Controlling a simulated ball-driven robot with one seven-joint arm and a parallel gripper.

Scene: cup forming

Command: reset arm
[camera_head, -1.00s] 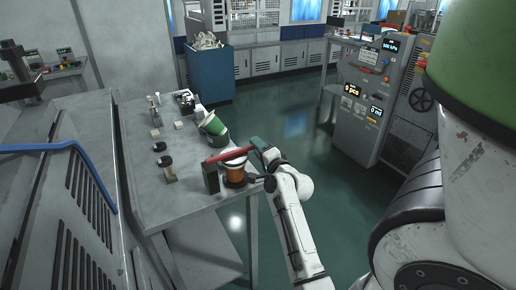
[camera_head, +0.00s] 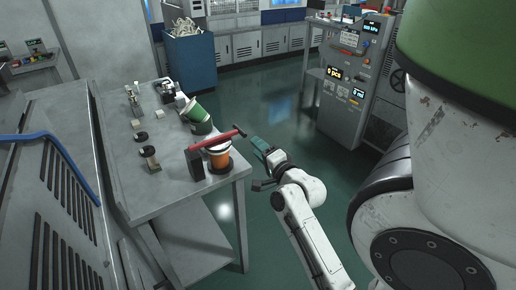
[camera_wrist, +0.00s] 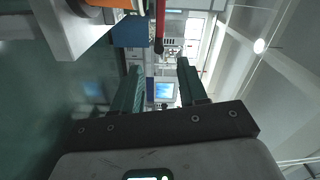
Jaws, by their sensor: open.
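My white arm reaches in from the bottom of the head view. My gripper (camera_head: 258,164) is off the right edge of the grey table (camera_head: 180,213), over the green floor. In the wrist view my gripper (camera_wrist: 158,80) has its two green fingers apart, with nothing between them. The device with a red lever (camera_head: 217,141) and an orange body (camera_head: 218,157) stands at the table's near right corner. A gap shows between it and my gripper. The lever also shows at the top of the wrist view (camera_wrist: 159,30).
A green and white container (camera_head: 197,117) lies tilted behind the device. Several small items stand along the table's left side. A blue bin (camera_head: 190,62) of pale scraps is behind the table. A grey control cabinet (camera_head: 345,95) stands at the right. The floor between is clear.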

